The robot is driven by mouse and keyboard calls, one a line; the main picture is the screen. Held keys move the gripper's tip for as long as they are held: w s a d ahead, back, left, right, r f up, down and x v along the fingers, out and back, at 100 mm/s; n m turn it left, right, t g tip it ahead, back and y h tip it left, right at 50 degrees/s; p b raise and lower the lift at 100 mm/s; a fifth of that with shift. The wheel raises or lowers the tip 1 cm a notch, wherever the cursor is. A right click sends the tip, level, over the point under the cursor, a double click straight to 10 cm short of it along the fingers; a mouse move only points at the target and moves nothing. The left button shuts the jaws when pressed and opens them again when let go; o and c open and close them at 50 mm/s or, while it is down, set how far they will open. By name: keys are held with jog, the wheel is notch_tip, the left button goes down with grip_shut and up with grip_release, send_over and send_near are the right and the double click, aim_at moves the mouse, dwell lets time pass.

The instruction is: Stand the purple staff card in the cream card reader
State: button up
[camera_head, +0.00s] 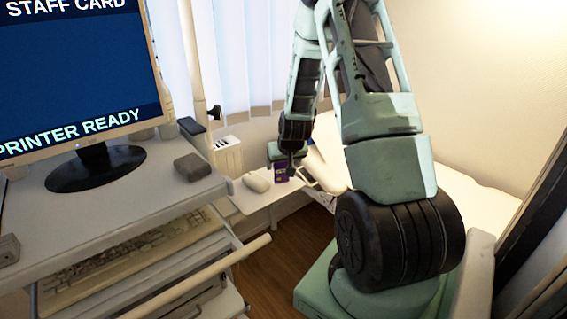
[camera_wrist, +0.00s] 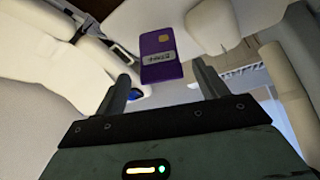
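The purple staff card (camera_wrist: 161,58) shows in the wrist view with a gold chip and a pale printed label. It also shows as a small purple patch (camera_head: 281,174) at the white shelf in the head view. My gripper (camera_wrist: 165,86) is open, its two dark fingers wide apart. The card is beyond the fingertips, in line with the gap, and not held. A rounded cream object (camera_head: 256,182) lies just left of the card in the head view. A cream object (camera_wrist: 208,26) is right of the card in the wrist view. I cannot tell which cream thing is the reader.
A monitor (camera_head: 80,70) stands on the grey desk (camera_head: 120,205) at left, with a dark grey block (camera_head: 192,167) near the desk edge. A white slotted box (camera_head: 227,155) stands behind the low white shelf (camera_head: 245,203). Wooden floor (camera_head: 290,250) shows between desk and my arm.

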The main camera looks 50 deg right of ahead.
jog(key=shift+r, duration=0.2)
jog(key=b+v, duration=0.2)
jog(key=v, duration=1)
jog(key=shift+f, duration=0.1)
dwell(0.3)
